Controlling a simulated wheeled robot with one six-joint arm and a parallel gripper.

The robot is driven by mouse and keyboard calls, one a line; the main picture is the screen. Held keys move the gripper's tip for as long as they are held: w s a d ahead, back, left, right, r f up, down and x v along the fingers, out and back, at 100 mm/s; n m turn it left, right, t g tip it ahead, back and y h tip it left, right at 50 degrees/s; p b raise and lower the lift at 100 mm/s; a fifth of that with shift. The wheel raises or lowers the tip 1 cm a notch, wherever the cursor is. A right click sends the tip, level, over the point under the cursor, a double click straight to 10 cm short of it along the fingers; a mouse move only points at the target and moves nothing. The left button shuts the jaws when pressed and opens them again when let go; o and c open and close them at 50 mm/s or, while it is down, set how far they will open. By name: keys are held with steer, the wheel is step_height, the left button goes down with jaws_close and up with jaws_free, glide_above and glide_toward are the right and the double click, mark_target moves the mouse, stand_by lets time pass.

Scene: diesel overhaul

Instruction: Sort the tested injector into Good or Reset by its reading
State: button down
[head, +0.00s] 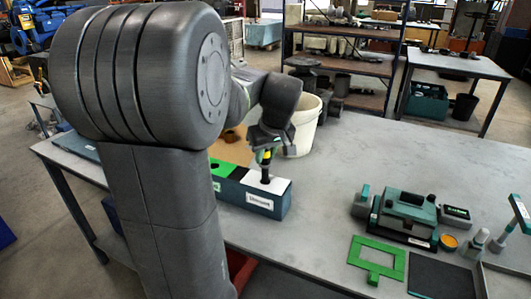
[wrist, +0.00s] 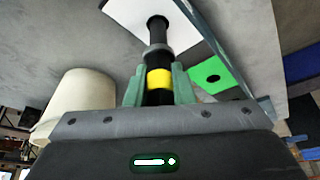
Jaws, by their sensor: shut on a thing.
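My gripper (head: 263,140) is shut on the injector (head: 266,160), a dark upright cylinder with a yellow band. In the wrist view my gripper's green fingers (wrist: 157,84) close on either side of the injector (wrist: 158,48). The injector's lower end meets the white-topped section (head: 277,185) of a blue-grey block, at or in its hole; I cannot tell how deep. A label (head: 260,201) is on the front there, too small to read surely. The green-topped section (head: 221,168) with a dark hole lies to the left, partly behind my arm. It also shows in the wrist view (wrist: 226,72).
A white bucket (head: 303,128) stands just behind the block. A green and grey tester (head: 408,213) with a small display box (head: 455,213), unreadable, stands right. A green frame (head: 377,258) and dark mat (head: 440,277) lie in front. The table between is clear.

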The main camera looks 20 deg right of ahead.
mark_target(267, 164)
steer(key=shift+f+b, duration=0.8)
steer(key=shift+f, duration=0.55)
steer(key=shift+f+b, duration=0.9)
steer(key=shift+f, duration=0.4)
steer(key=c, duration=0.8)
jaws_free()
steer(key=shift+o, duration=0.2)
steer(key=shift+r+p, duration=2.8)
steer(key=shift+r, duration=0.75)
